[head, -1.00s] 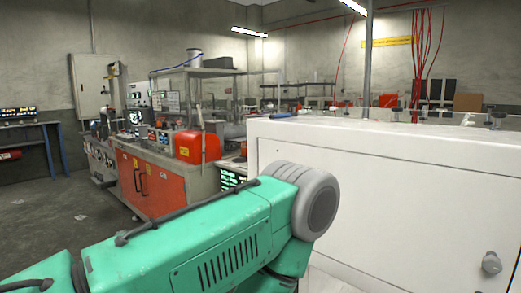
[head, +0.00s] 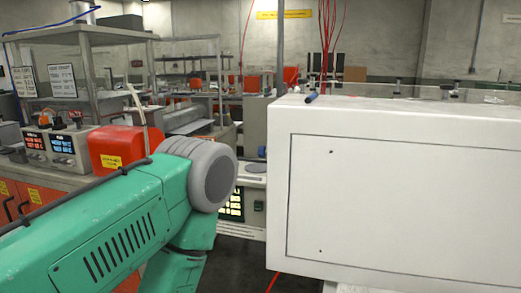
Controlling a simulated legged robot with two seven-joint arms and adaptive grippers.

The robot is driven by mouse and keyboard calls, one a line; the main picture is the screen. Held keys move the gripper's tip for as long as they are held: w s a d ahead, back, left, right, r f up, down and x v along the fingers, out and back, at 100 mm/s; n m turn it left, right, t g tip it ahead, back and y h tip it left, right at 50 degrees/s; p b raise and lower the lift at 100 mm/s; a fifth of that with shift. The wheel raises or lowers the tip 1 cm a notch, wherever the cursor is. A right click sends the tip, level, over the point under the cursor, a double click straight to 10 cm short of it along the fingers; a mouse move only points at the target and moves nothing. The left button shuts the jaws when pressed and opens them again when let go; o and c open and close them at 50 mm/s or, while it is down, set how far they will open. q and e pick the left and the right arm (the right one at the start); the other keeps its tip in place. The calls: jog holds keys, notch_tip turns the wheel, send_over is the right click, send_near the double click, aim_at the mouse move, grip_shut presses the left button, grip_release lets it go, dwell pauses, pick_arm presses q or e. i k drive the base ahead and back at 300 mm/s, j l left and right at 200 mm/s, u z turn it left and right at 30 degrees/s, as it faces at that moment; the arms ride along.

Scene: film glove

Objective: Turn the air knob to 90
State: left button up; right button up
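I cannot make out an air knob in the head view. A control unit (head: 62,150) with lit displays and small knobs stands on the bench at the left; its labels are too small to read. Another unit with a lit green display (head: 231,206) shows partly behind my green left arm, which comes in from the left and hides part of the bench. Neither of my grippers is in view.
A large white cabinet (head: 390,190) fills the right side, close by. A red-orange box (head: 118,147) sits on the left bench. A metal frame (head: 84,60) rises above that bench. A narrow strip of dark floor (head: 240,257) shows between my arm and the cabinet.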

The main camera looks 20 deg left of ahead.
aim_at(262, 151)
jog(key=j+z, duration=0.1)
jog(key=j, duration=0.8)
jog(key=k+j, duration=0.15)
jog(key=j, duration=0.75)
jog(key=j+z, duration=0.05)
